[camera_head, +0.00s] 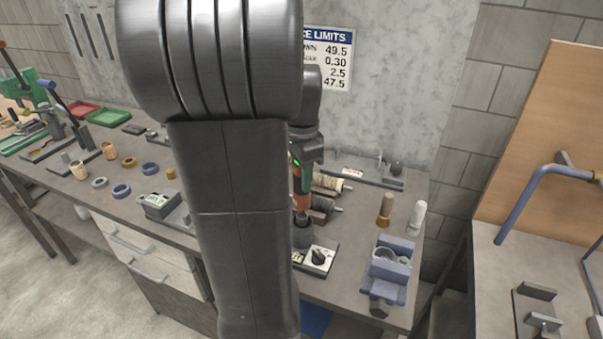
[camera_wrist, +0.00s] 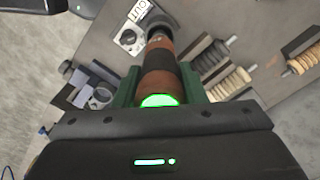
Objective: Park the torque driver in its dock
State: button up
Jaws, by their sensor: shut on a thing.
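The torque driver (camera_head: 303,182) is an orange-brown cylinder with a dark band. It hangs roughly upright below my gripper (camera_head: 302,165), which is partly hidden behind my arm. In the wrist view the green fingers of my gripper (camera_wrist: 162,82) are closed on both sides of the driver (camera_wrist: 159,62). The driver's lower end points at a dark round cup (camera_head: 303,235), which looks like the dock; it also shows in the wrist view (camera_wrist: 158,20). I cannot tell whether the driver's tip is inside the cup or just above it.
A white plate with a black knob (camera_head: 319,257) stands right beside the cup. Spools (camera_head: 328,183) lie just behind on the right. A blue-grey vise (camera_head: 391,268) and two upright pegs (camera_head: 386,210) stand further right. Several rings and small tools fill the bench's left side.

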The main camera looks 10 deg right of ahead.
aim_at(302, 198)
jog(key=shift+f+b, duration=2.35)
jog(key=shift+f, duration=1.25)
dwell(2.8)
jog(key=o, duration=1.2)
jog(key=shift+o, duration=0.2)
notch_tip(302, 198, up, 14)
jog(key=shift+f, duration=0.1)
